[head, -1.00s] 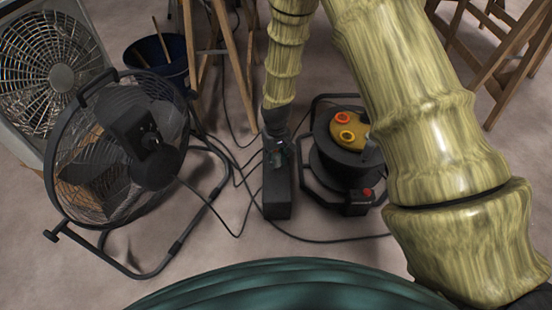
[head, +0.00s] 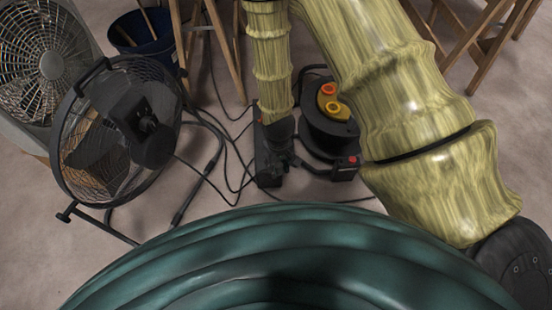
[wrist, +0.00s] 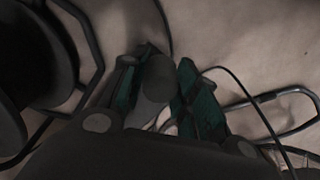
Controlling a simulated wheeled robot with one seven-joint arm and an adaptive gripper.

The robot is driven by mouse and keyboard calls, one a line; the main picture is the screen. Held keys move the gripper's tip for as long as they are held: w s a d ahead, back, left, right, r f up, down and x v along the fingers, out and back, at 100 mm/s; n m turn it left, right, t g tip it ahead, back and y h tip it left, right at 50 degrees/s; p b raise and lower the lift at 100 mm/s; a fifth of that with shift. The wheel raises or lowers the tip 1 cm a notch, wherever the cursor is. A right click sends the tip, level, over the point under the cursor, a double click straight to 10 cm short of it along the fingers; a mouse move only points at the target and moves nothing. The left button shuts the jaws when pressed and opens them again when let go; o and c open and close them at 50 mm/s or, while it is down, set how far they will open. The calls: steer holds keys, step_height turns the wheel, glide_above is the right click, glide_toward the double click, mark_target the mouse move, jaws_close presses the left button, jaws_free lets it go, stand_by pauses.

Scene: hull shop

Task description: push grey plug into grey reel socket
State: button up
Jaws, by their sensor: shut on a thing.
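My gripper (wrist: 158,92) shows in the wrist view with two green-padded fingers, shut on a dark grey rounded piece, which looks like the grey plug (wrist: 155,82). In the head view my gripper (head: 278,160) is a dark shape in front of a dark box, left of the cable reel; the plug cannot be made out there. The reel (head: 323,133) is a black drum in a black tube frame. Its yellow face carries an orange-red socket (head: 328,89) and a yellow socket (head: 332,107). I cannot make out a grey socket; my arm covers the reel's right side.
The dark box (head: 268,177) stands beside the reel, close to my gripper. A round floor fan (head: 120,128) stands left, with a box fan (head: 40,60) and blue bucket (head: 150,45) behind. Cables cross the floor. Wooden trestle legs (head: 215,45) stand behind. A dark green ribbed shape (head: 290,225) fills the front.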

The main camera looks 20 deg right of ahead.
stand_by(0.3)
steer(key=w+r, duration=0.4)
steer(key=r, duration=0.5)
steer(key=w+r+p, duration=0.1)
steer(key=w+r, duration=0.3)
steer(key=r, duration=0.5)
steer(key=w+r+m+p, duration=0.1)
steer(key=w+r, duration=0.3)
steer(key=r, duration=0.4)
steer(key=shift+r, duration=0.4)
